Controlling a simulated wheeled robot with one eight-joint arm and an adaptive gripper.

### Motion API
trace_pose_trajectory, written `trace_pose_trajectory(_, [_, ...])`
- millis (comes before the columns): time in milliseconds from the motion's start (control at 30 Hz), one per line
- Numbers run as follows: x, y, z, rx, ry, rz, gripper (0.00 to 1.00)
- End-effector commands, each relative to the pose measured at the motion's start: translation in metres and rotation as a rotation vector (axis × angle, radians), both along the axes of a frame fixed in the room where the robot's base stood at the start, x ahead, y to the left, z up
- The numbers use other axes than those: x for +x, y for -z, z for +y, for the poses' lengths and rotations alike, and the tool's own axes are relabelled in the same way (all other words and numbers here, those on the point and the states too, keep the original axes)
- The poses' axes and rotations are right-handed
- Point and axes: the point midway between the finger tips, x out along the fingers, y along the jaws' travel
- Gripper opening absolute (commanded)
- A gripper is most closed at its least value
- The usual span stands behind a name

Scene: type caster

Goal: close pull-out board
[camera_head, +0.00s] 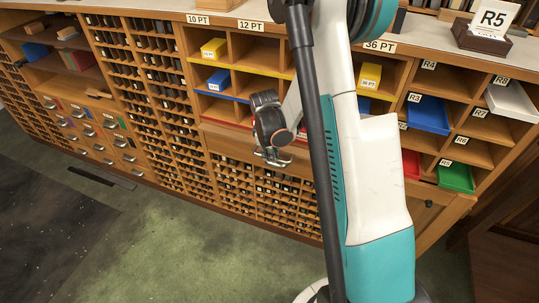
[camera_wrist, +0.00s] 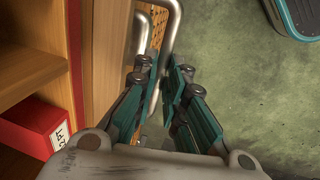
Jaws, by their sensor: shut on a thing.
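The pull-out board (camera_head: 226,137) is a plain wooden front in the cabinet, below the red-edged row of cubbies. In the wrist view its wooden surface (camera_wrist: 105,55) lies left of my fingers. A bent silver handle (camera_wrist: 172,32) runs down between the fingers. My gripper (camera_head: 272,154) is at the handle in front of the cabinet. In the wrist view, my gripper's fingers (camera_wrist: 161,78) are shut on the handle. The fingers hide part of the handle, and my arm hides the board's right part. How far out the board stands is hard to tell.
Cubbies with a yellow box (camera_head: 213,48), a blue box (camera_head: 218,80) and a blue tray (camera_head: 428,115) flank my arm. A red box (camera_wrist: 40,130) is close left of my gripper in the wrist view. The green floor (camera_head: 190,230) before the cabinet is clear.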

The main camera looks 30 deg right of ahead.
Motion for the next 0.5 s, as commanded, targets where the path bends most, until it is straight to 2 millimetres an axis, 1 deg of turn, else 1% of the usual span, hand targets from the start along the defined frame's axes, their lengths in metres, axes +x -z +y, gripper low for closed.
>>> trace_pose_trajectory(100, [0.014, 0.000, -0.017, -0.002, 0.003, -0.002, 0.00])
trace_pose_trajectory(200, [0.022, 0.000, -0.028, -0.002, 0.002, -0.002, 0.00])
trace_pose_trajectory(467, [0.025, -0.001, -0.031, -0.005, 0.000, -0.005, 0.00])
trace_pose_trajectory(500, [0.025, -0.001, -0.032, -0.005, 0.000, -0.005, 0.16])
